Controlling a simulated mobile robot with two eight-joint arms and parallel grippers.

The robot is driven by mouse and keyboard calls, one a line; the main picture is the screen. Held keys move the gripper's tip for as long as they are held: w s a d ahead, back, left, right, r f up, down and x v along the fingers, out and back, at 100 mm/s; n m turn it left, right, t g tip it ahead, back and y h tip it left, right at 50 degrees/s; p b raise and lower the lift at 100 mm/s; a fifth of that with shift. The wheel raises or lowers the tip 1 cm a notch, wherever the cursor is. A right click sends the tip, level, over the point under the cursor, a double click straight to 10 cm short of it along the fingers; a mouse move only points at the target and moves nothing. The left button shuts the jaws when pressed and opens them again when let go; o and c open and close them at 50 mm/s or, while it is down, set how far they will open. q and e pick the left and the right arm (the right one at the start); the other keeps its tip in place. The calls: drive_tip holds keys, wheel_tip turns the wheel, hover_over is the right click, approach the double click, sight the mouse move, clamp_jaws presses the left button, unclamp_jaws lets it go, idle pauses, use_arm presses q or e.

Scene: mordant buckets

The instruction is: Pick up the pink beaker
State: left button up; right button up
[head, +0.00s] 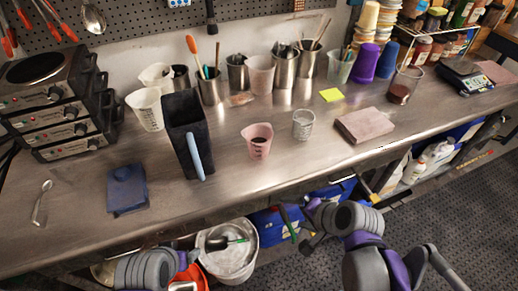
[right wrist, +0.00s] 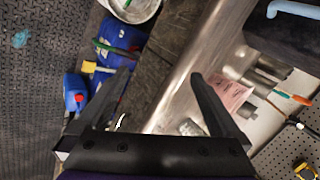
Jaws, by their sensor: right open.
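The pink beaker (head: 257,146) stands upright on the steel bench, near the middle, with something dark inside. My right gripper (head: 308,224) is open and empty at the bench's front edge, lower and to the right of the beaker, and apart from it. In the right wrist view, the beaker (right wrist: 232,95) shows beyond the right-hand finger, which partly covers it. The gap between the fingers (right wrist: 158,78) frames the bench edge and the floor side. My left gripper is not in view; only part of my left arm shows at the bottom.
A tall dark container (head: 187,140) with a pale blue handle stands left of the beaker. A small clear cup (head: 303,125) and a pinkish block (head: 364,126) are to its right. Metal cups stand behind. A white bucket (head: 228,262) is below the bench. Bench in front of the beaker is clear.

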drive_tip(key=w+a+m+t+y+b, duration=0.2)
drive_tip(key=w+m+y, duration=0.1)
drive_tip(key=w+m, duration=0.5)
drive_tip(key=m+t+y+b, duration=0.1)
drive_tip(key=m+t+y, duration=0.15)
drive_tip(key=m, duration=0.75)
approach(267, 150)
drive_tip(key=shift+w+a+f, duration=0.35)
drive_tip(key=shift+a+f, duration=0.1)
drive_tip(key=shift+a, duration=0.15)
drive_tip(key=shift+w+a+m+t, duration=0.15)
drive_tip(key=shift+w+m+t, duration=0.1)
drive_tip(key=shift+w+m, duration=0.1)
drive_tip(key=x, duration=0.4)
drive_tip(key=shift+f+x, duration=0.2)
drive_tip(key=shift+x, duration=2.95)
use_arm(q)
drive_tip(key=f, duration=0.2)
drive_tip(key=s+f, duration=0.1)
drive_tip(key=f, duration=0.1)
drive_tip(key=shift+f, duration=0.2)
use_arm(e)
drive_tip(key=c, duration=1.3)
drive_tip(key=shift+o, duration=0.2)
drive_tip(key=shift+r, duration=0.2)
